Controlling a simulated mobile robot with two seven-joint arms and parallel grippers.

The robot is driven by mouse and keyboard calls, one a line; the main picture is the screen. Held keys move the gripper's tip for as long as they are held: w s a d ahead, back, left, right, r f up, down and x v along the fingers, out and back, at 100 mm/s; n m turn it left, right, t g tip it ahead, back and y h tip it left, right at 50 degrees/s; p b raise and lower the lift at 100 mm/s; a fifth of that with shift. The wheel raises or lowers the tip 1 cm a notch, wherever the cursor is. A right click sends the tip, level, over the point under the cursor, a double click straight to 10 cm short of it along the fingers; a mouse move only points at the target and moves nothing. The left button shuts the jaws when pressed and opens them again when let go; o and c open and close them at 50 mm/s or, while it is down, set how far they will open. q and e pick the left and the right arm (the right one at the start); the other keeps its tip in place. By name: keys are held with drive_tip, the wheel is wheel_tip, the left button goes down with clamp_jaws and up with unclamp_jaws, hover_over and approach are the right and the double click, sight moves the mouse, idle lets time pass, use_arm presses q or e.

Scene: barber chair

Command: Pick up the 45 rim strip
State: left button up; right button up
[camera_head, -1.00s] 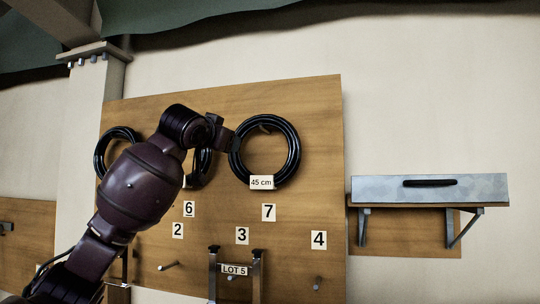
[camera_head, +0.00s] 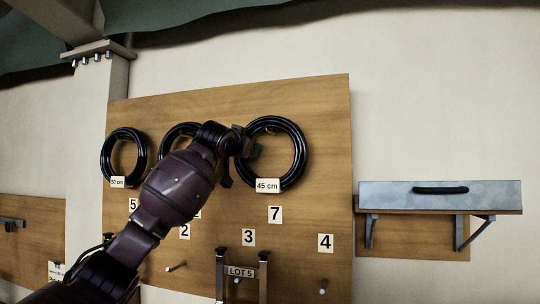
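The 45 rim strip (camera_head: 302,155) is a black coiled ring with a white "45 cm" tag (camera_head: 267,186), hanging on the wooden board above the number 7. My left gripper (camera_head: 247,147) is at the ring's left side and overlaps it in the head view. One dark finger covers part of the ring's left edge. I cannot tell whether the fingers touch it or are closed around it. My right gripper is not in view.
Two similar black coils hang to the left: one with a "50 cm" tag (camera_head: 143,150) and a middle one (camera_head: 166,140) partly hidden by my arm. Pegs and a "LOT 5" holder (camera_head: 240,272) stick out below. A shelf with a grey metal box (camera_head: 385,195) is at right.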

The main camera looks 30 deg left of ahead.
use_arm(q)
drive_tip(key=c, duration=1.1)
drive_tip(key=shift+c, duration=0.4)
drive_tip(key=shift+r, duration=0.1)
